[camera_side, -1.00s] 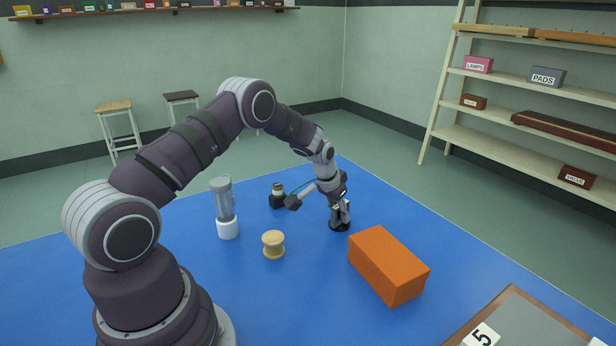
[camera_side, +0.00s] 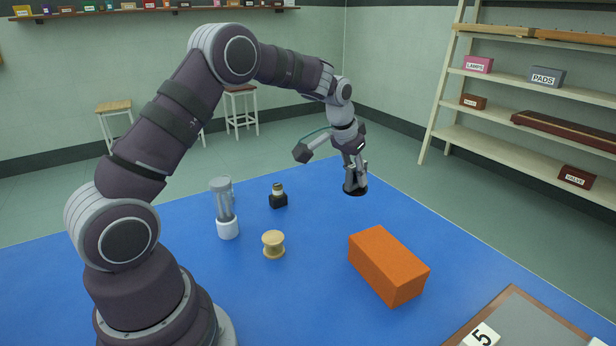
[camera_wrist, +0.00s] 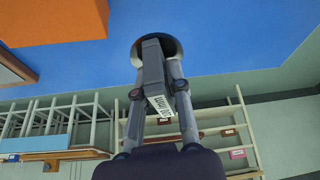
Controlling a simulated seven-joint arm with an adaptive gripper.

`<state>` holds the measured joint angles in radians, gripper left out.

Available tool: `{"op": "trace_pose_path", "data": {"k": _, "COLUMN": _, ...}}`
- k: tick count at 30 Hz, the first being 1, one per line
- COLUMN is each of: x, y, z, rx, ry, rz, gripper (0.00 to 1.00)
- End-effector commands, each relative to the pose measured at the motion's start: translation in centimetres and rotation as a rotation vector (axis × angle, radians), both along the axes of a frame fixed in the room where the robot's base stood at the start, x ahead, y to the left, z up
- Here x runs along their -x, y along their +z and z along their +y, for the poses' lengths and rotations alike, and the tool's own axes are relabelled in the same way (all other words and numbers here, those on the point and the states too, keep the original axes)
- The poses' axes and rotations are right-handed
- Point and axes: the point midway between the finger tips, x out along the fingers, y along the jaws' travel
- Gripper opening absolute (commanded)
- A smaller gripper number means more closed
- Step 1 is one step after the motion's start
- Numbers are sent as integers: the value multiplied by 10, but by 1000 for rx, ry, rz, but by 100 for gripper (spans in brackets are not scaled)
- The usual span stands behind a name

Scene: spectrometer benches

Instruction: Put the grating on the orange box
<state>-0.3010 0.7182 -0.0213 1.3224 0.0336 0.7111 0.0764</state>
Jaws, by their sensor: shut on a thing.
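My gripper (camera_side: 355,172) is shut on the grating, which is a grey block on a round black base (camera_side: 355,191). The orange box (camera_side: 388,262) lies on the mat, nearer the camera and right of my gripper. In the wrist view the orange box (camera_wrist: 55,20) is at the upper left, apart from the grating. Its top is bare.
A clear cylinder on a white base (camera_side: 226,210), a small black-based lamp-like item (camera_side: 278,197) and a tan spool (camera_side: 273,244) stand on the mat, left of the box. A framed grey board (camera_side: 530,325) is at the front right. The mat between grating and box is clear.

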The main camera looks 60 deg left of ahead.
Motion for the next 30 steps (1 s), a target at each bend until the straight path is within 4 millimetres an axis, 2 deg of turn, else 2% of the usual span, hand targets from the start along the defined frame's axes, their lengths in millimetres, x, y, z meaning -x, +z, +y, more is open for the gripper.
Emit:
{"op": "trace_pose_path", "data": {"k": 1, "x": 0, "y": 6, "z": -20, "rx": -1, "ry": -33, "rz": -2, "gripper": 0}}
{"op": "trace_pose_path", "data": {"k": 6, "x": 10, "y": 23, "z": -87, "rx": -1, "ry": -131, "rz": -3, "gripper": 0}}
{"op": "trace_pose_path", "data": {"k": 10, "x": 20, "y": 29, "z": -117, "rx": -1, "ry": -177, "rz": -2, "gripper": 0}}
{"op": "trace_pose_path", "data": {"k": 13, "x": 24, "y": 12, "z": -124, "rx": -1, "ry": -185, "rz": 4, "gripper": 0}}
{"op": "trace_pose_path", "data": {"k": 22, "x": 24, "y": -44, "z": -123, "rx": -1, "ry": -184, "rz": 3, "gripper": 0}}
{"op": "trace_pose_path", "data": {"k": 30, "x": 23, "y": -49, "z": -123, "rx": -1, "ry": -184, "rz": -3, "gripper": 0}}
